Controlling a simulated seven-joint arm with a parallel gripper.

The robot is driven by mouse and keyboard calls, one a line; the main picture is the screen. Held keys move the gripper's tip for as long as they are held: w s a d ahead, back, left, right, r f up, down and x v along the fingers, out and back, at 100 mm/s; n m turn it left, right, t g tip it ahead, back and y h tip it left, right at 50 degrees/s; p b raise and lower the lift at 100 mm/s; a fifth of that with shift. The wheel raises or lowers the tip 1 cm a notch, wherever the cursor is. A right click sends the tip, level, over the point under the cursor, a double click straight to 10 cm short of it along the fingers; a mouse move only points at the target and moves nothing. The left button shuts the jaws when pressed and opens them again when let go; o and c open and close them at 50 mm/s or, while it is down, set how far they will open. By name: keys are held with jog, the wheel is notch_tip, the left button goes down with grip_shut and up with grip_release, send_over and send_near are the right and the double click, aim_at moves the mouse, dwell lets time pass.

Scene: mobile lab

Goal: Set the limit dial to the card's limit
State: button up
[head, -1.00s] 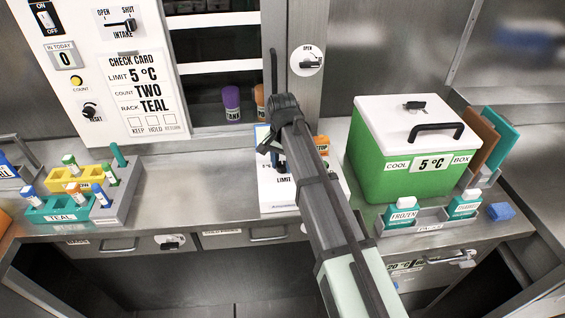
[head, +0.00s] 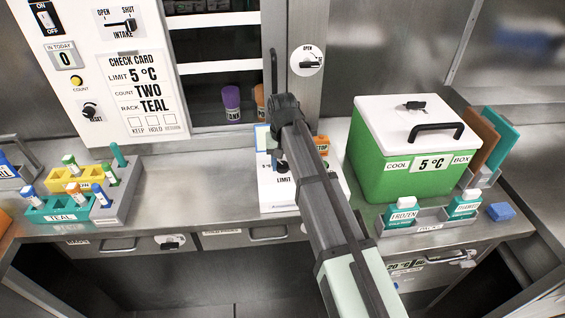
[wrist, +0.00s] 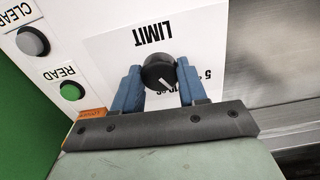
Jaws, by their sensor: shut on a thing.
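The limit dial (wrist: 159,73) is a round black knob with a white pointer line, on a white panel (wrist: 110,50) marked LIMIT. In the wrist view the panel's lettering is upside down and the pointer slants to the lower right. My gripper (wrist: 160,78) has its blue fingers on either side of the knob, shut on it. Part of the scale is hidden by the fingers; a "5" mark shows beside the right finger. In the head view my arm covers much of the panel (head: 280,199). The check card (head: 143,95) reads limit 5 °C, count TWO, rack TEAL.
A green READ button (wrist: 71,92) and a grey CLEAR button (wrist: 33,42) sit beside the dial. A green cool box (head: 395,170) marked 5 °C stands to the right. Racks with vials (head: 65,215) stand to the left. The counter between is clear.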

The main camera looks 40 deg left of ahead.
aim_at(282, 164)
jog(key=n, duration=0.5)
jog(key=shift+n, duration=0.3)
dwell(0.4)
jog(key=o, duration=1.1)
jog(key=shift+c, duration=0.2)
jog(key=shift+r, duration=0.1)
notch_tip(282, 164, up, 14)
jog(key=shift+f, duration=0.2)
